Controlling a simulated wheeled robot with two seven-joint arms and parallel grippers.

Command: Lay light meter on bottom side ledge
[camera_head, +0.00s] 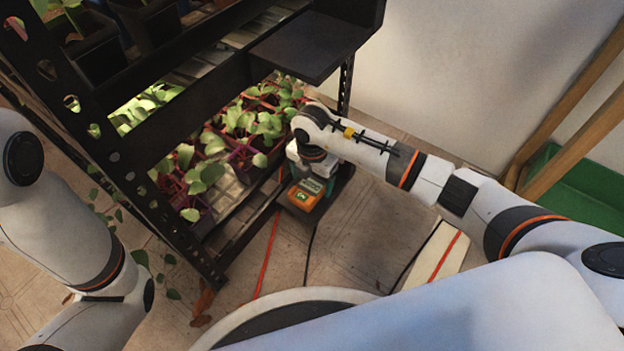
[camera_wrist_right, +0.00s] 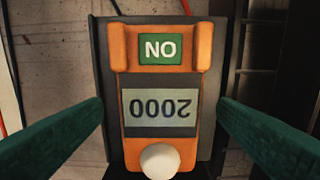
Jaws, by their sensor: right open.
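The light meter (camera_head: 303,196) is an orange box with a grey display and a green label. In the right wrist view the meter (camera_wrist_right: 162,75) lies face up over the dark plate of the bottom side ledge (camera_wrist_right: 105,60), with ledge showing on both sides. In the head view the ledge (camera_head: 343,178) sticks out low at the rack's side. My right gripper (camera_wrist_right: 160,108) is open, its green fingers on either side of the meter with gaps to it. In the head view my right gripper (camera_head: 303,172) is just above the meter. My left gripper is out of view.
The black rack (camera_head: 150,190) holds seedlings (camera_head: 240,125) on its lower shelf. An upper side ledge (camera_head: 310,48) juts out above my right wrist. A red cord (camera_head: 267,255) and a dark cable run on the tiled floor. A green bin (camera_head: 570,190) stands at the right.

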